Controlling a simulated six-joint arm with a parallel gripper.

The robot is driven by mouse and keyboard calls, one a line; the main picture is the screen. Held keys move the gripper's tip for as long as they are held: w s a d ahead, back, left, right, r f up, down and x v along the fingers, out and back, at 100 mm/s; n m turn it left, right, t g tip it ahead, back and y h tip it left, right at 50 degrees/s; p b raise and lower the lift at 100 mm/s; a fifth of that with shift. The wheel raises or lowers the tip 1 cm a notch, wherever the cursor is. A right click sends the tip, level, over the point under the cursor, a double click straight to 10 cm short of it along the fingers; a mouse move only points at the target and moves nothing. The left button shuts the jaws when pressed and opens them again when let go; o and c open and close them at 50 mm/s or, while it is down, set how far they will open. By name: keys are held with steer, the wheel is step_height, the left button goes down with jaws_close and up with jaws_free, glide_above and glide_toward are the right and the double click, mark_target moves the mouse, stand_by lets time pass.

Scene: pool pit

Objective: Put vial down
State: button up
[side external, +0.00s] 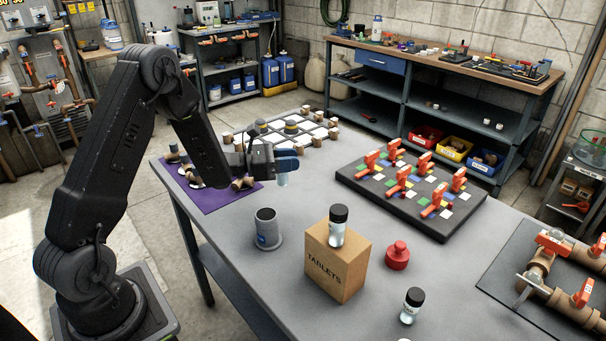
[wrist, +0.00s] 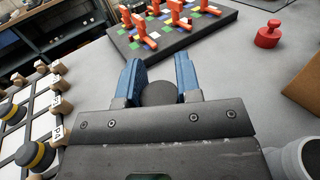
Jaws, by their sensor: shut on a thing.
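My gripper (side external: 287,160) has blue fingers and is shut on a vial (side external: 282,180). The vial's clear lower end hangs below the fingers over the table, to the left of the middle. In the wrist view its dark round cap (wrist: 158,93) sits between the two blue fingers. A second vial with a black cap (side external: 338,225) stands on the cardboard TABLETS box (side external: 323,268). A third black-capped vial (side external: 412,305) stands on the table (side external: 225,290) at the front right. The held vial appears above the surface, its height hard to judge.
A grey cup (side external: 267,228) stands below my gripper in the side view. A red weight-like knob (side external: 397,256) stands right of the box. A black board with orange valves (side external: 410,190) lies behind, and a white grid with wooden blocks (side external: 297,130) lies at the back left.

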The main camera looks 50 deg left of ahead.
steer(key=s+a+r, duration=0.4)
steer(key=s+a, duration=0.1)
steer(key=a, duration=0.1)
steer(key=s+d+r+m+g+h, duration=0.2)
steer(key=d+r+m+g+h, duration=0.3)
steer(key=d+r, duration=0.6)
steer(key=s+d+r+m+g+h, duration=0.2)
steer(key=d+r+m+g+h, duration=0.25)
steer(key=d+r+g, duration=0.45)
steer(key=w+d+f+t, duration=0.1)
steer(key=d+f, duration=0.8)
steer(key=d, duration=0.4)
steer(key=shift+w+t+y, duration=0.2)
steer(key=shift+t+y, duration=0.2)
steer(key=shift+y, duration=0.05)
steer(key=shift+d+f, duration=0.1)
steer(key=shift+f, duration=0.1)
steer(key=shift+f, duration=0.35)
steer(key=o, duration=0.9)
steer(key=shift+m, duration=0.25)
